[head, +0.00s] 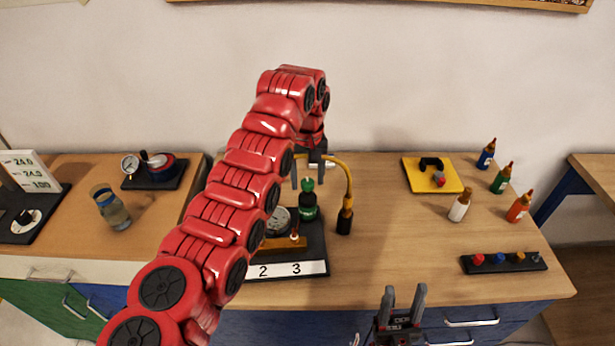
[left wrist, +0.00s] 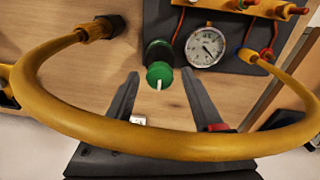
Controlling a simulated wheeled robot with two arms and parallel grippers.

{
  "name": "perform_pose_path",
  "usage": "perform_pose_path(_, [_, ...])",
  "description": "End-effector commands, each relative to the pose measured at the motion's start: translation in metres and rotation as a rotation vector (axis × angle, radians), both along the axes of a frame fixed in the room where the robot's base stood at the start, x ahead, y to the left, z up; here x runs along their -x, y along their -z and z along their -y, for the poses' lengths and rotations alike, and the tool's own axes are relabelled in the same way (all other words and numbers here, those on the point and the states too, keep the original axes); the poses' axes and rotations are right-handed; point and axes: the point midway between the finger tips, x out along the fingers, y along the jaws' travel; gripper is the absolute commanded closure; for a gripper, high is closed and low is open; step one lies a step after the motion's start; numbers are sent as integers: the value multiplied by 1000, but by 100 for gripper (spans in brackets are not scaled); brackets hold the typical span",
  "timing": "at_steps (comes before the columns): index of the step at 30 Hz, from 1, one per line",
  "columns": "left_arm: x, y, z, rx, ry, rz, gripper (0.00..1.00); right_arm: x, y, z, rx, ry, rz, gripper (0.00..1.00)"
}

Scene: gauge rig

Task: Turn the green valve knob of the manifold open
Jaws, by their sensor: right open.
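The green valve knob (head: 308,192) stands on the black manifold base (head: 316,250), behind the plate marked 2 and 3. My left gripper (head: 309,171) is just above the knob and points down at it. In the left wrist view the green knob (left wrist: 159,72), with a white mark on its top, shows between the tips of the parted fingers; I cannot tell whether they touch it. A dial gauge (left wrist: 205,46) is beside the knob, partly hidden by my arm in the head view. My right gripper (head: 403,302) is open and empty near the table's front edge.
A yellow hose (head: 345,180) arches beside the knob and crosses in front of my left gripper in the wrist view (left wrist: 150,140). To the right are a yellow tray (head: 415,180), several bottles (head: 459,206) and a black knob strip (head: 504,262). The table's middle right is clear.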

Motion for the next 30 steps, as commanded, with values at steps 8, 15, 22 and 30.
perform_pose_path(8, [0, -1, 0, 0, 1, 2, 28, 0, 0, 0, 0, 0, 0, 50])
perform_pose_path(15, [-2, -16, 0, 0, 1, 7, 28, 0, 4, 0, 0, 0, 0, 50])
perform_pose_path(22, [0, -49, 1, -6, 2, 2, 28, 0, 6, 0, 0, 0, 0, 50])
perform_pose_path(30, [0, -113, 0, 1, 1, 0, 28, 0, -42, 0, 0, 0, 0, 50])
